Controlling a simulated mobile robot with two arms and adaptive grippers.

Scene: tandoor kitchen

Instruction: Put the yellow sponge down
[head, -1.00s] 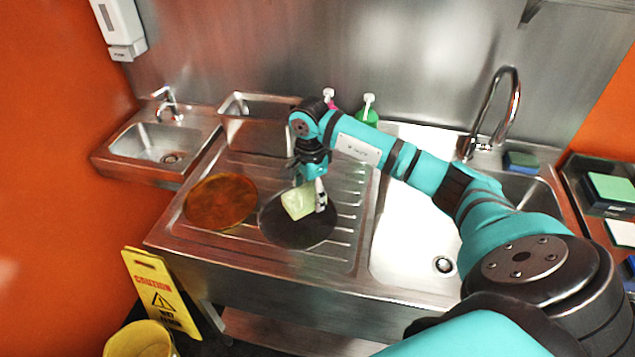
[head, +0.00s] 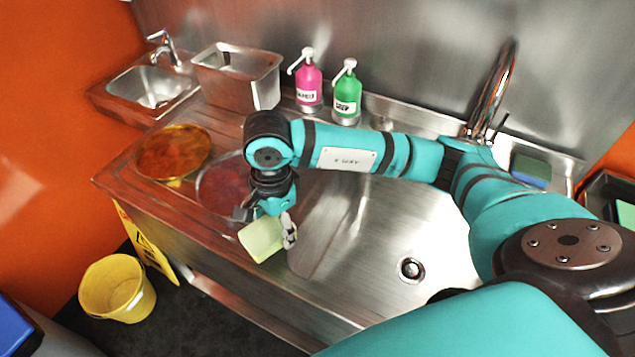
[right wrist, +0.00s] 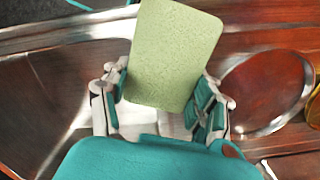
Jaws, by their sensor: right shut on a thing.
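The yellow sponge (head: 262,239) is a pale yellow-green block. My right gripper (head: 272,222) is shut on it and holds it near the front edge of the steel sink unit, left of the large basin. In the right wrist view the sponge (right wrist: 172,55) sits between both fingers of the gripper (right wrist: 160,105), its broad face toward the camera. I cannot tell its exact height above the counter. My left gripper is in neither view.
Two round plates, an amber one (head: 173,152) and a darker one (head: 222,185), lie on the drainboard. A steel container (head: 262,85), pink bottle (head: 308,88) and green bottle (head: 347,98) stand behind. The large basin (head: 350,235) looks empty. A yellow bucket (head: 117,290) stands on the floor.

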